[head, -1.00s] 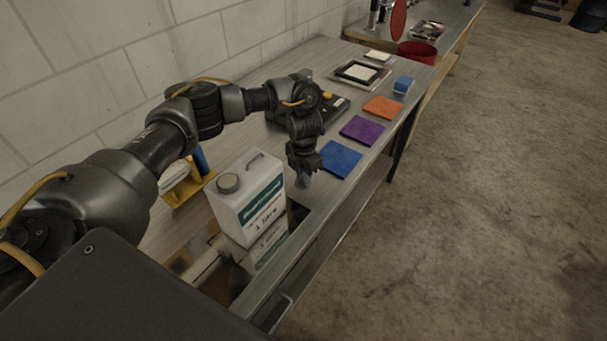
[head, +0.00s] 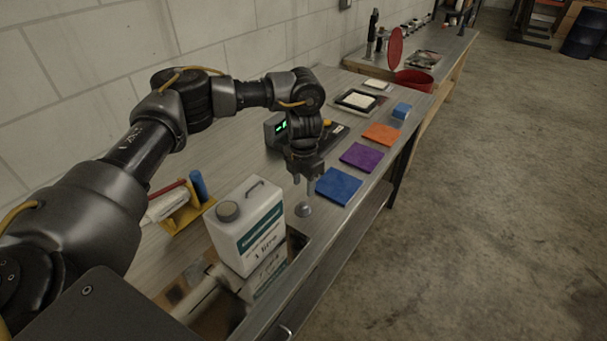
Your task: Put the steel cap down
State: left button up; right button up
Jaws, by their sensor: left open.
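The steel cap (head: 304,211) is a small grey round piece with a narrower upper part. It stands on the metal bench top (head: 340,229), between the white jug (head: 247,228) and the blue cloth (head: 338,186). My left gripper (head: 304,192) points straight down just above the cap. Its fingers are apart, and the cap rests on the bench below them. Whether the fingertips still touch the top of the cap is hard to tell. My right gripper is not in view.
Behind my left gripper is a scale with a green display (head: 281,127). Purple (head: 361,157) and orange (head: 381,134) cloths lie farther along the bench. A yellow holder (head: 187,213) stands left of the jug. A recess lies around the jug's base.

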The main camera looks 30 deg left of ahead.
aim_at(303, 204)
pick_arm(q)
jog(key=shift+r, duration=1.95)
notch_tip(303, 204, down, 11)
jog(key=shift+f+p, duration=0.1)
jog(key=shift+p, duration=0.4)
jog(key=shift+f, duration=0.55)
jog(key=shift+r, duration=0.1)
